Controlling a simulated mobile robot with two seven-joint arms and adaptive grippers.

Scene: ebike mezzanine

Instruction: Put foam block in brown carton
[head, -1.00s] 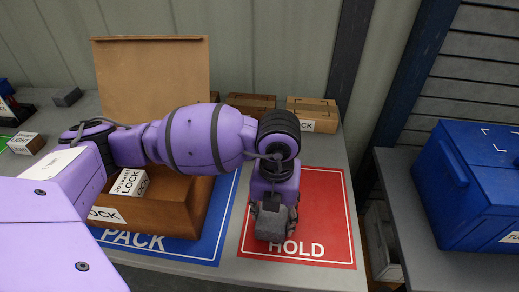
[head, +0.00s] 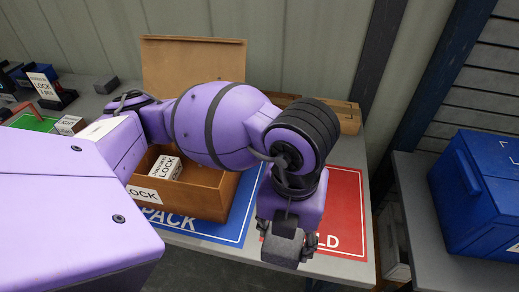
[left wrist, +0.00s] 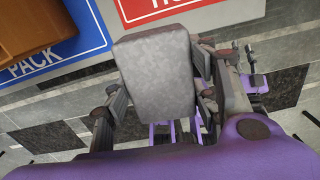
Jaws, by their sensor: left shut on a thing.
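My left gripper (head: 289,243) is shut on a grey foam block (head: 283,246). In the left wrist view the block (left wrist: 157,72) sits between the gripper's fingers, its broad face towards the camera. The gripper and block are by the table's front edge, right of the brown carton (head: 212,203) and apart from it. The carton stands open on the blue PACK mat with its tall flap (head: 190,68) raised at the back. A white LOCK box (head: 164,168) lies inside. My left arm hides part of the carton.
A red HOLD mat (head: 345,205) lies right of the carton. Wooden boxes (head: 345,116) stand behind it. Another grey block (head: 106,85) lies at the back left. A blue bin (head: 480,185) stands on the right-hand bench, across a gap.

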